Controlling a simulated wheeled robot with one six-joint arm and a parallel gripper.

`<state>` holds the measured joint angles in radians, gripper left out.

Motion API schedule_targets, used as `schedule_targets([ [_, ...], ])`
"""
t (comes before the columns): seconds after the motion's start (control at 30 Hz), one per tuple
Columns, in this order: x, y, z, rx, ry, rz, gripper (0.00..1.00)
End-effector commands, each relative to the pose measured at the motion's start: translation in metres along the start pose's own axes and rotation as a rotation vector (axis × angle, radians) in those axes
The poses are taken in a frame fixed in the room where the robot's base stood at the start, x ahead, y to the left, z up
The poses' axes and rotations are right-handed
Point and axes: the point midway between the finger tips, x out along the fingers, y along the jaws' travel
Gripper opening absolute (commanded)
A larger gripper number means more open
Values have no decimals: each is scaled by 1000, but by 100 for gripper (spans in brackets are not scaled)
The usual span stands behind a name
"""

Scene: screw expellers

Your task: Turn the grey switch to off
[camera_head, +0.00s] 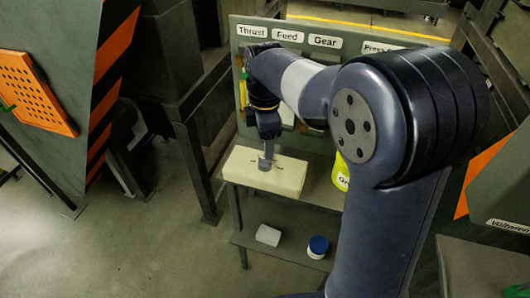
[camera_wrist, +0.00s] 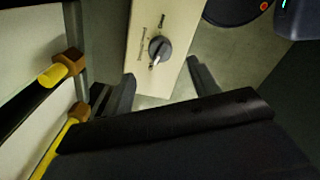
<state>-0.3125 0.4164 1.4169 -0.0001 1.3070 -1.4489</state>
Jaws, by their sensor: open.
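The grey switch (camera_wrist: 159,47) is a round knob with a raised grip and a pale pointer mark, on the face of a cream box (camera_wrist: 138,32). Small print stands on two sides of it, too small to read surely. In the head view the box (camera_head: 288,176) rests on a metal shelf below a label panel. My gripper (camera_head: 267,139) points down just above the box; a grey piece there may be a finger or the switch. In the wrist view my gripper (camera_wrist: 161,70) has its fingers apart, with the knob ahead between their lines, not clasped.
The panel (camera_head: 250,31) behind has Thrust, Feed and Gear labels. Yellow handles (camera_wrist: 54,75) stand left of my gripper in the wrist view. A yellow bottle (camera_head: 341,175) is right of the box. A white block (camera_head: 268,235) and blue-lidded jar (camera_head: 318,246) sit on the lower shelf.

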Motion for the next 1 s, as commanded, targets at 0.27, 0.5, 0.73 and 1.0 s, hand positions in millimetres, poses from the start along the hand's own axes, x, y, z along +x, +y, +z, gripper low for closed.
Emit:
schedule_targets([
  [0.27,-35,0,0,0,0,1,57],
  [0.5,-38,0,0,0,0,-1,57],
  [0.73,-34,0,0,0,0,-1,57],
  [1.0,5,-1,0,0,-1,-6,57],
])
